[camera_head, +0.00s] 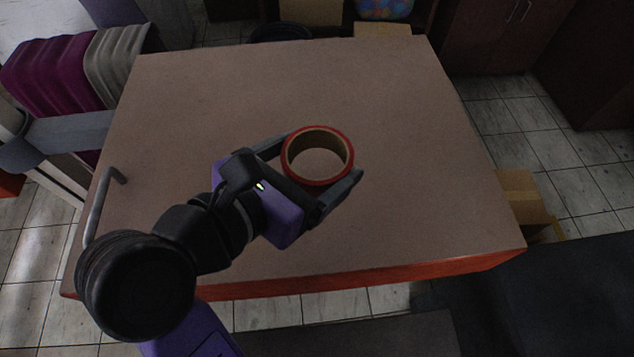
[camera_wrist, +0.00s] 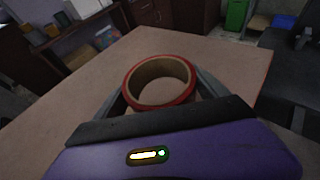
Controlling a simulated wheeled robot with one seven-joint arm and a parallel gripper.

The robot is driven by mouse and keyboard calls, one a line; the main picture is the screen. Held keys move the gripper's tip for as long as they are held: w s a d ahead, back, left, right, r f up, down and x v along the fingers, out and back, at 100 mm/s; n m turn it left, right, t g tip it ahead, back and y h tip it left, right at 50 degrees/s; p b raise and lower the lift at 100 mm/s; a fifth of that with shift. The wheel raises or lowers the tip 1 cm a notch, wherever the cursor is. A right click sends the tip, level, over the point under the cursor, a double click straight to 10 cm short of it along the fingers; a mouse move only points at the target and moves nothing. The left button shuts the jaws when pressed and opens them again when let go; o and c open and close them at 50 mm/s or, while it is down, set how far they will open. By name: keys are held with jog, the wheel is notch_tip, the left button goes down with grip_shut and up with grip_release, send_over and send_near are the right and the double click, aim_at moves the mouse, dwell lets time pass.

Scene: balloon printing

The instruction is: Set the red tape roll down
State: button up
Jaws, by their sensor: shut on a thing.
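The red tape roll (camera_head: 318,182) is a red ring with a tan cardboard core. It lies flat-side up between the two fingers of my gripper (camera_head: 322,160), over the middle of the table (camera_head: 220,90). In the wrist view the red tape roll (camera_wrist: 160,103) sits right ahead of the purple gripper body, with a finger against each side. My gripper (camera_wrist: 160,95) is shut on the roll. I cannot tell whether the roll's underside touches the tabletop or is a little above it.
The tabletop around the roll is bare. A bent metal handle (camera_head: 97,205) stands at the table's left edge. Purple and grey cases (camera_head: 65,80) are at the left. A cardboard box (camera_head: 522,197) is on the floor at the right. Dark cabinets (camera_head: 500,35) stand behind.

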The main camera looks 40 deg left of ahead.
notch_tip(320, 180, down, 10)
jog(key=shift+r+p, duration=0.15)
jog(key=shift+p, duration=0.35)
jog(key=o, duration=1.3)
jog(key=b+v, duration=0.2)
jog(key=v, duration=1)
